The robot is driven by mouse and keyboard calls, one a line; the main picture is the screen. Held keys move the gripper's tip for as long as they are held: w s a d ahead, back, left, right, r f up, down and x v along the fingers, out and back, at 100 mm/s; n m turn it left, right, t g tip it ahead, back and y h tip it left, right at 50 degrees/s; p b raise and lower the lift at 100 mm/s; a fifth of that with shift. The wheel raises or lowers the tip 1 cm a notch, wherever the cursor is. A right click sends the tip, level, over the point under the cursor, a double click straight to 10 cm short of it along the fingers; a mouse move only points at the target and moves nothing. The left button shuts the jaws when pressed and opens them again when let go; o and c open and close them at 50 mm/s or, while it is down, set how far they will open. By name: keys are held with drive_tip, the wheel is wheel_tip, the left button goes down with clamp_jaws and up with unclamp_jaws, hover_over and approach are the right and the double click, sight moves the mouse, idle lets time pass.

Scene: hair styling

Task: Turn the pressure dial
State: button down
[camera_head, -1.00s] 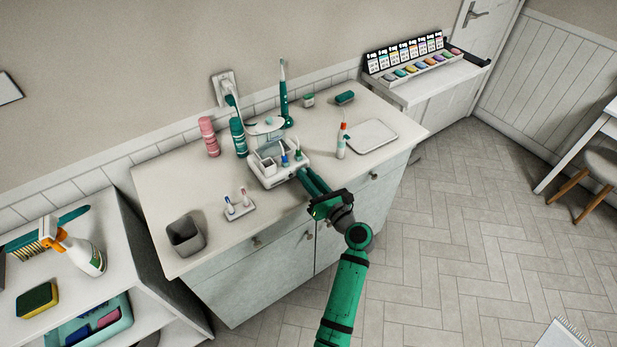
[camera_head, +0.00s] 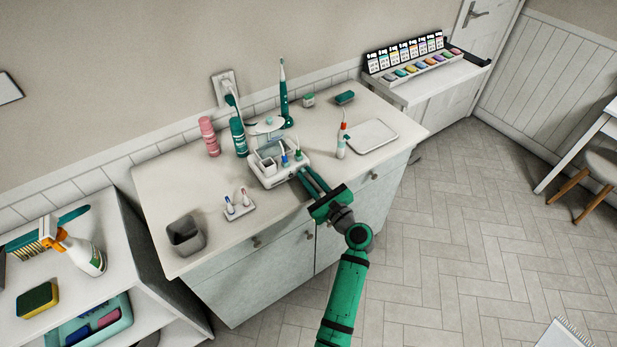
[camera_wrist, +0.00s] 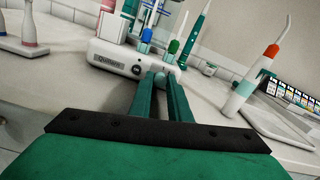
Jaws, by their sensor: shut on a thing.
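The white device (camera_head: 266,181) stands on the counter, with a clear tank on top and several coloured tips standing in it. Its front shows in the wrist view (camera_wrist: 108,58), with a label and a round silver button (camera_wrist: 137,69). My gripper (camera_head: 303,172) reaches the right end of this front from the lower right. In the wrist view, my gripper's fingertips (camera_wrist: 163,76) are close together on the small pale pressure dial (camera_wrist: 167,71). The fingers hide most of the dial, so its setting cannot be read.
A handpiece with an orange band (camera_head: 341,141) stands right of the device, before a white tray (camera_head: 371,136). A small stand with two brush heads (camera_head: 239,207) and a grey bin (camera_head: 186,235) are to the left. Bottles and an electric toothbrush (camera_head: 284,95) stand behind.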

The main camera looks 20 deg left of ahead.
idle(0.3)
drive_tip(key=c, duration=1.9)
unclamp_jaws()
drive_tip(key=shift+d, duration=0.1)
drive_tip(key=v, duration=1)
drive_tip(key=shift+s+d, duration=0.2)
drive_tip(key=shift+d, duration=0.1)
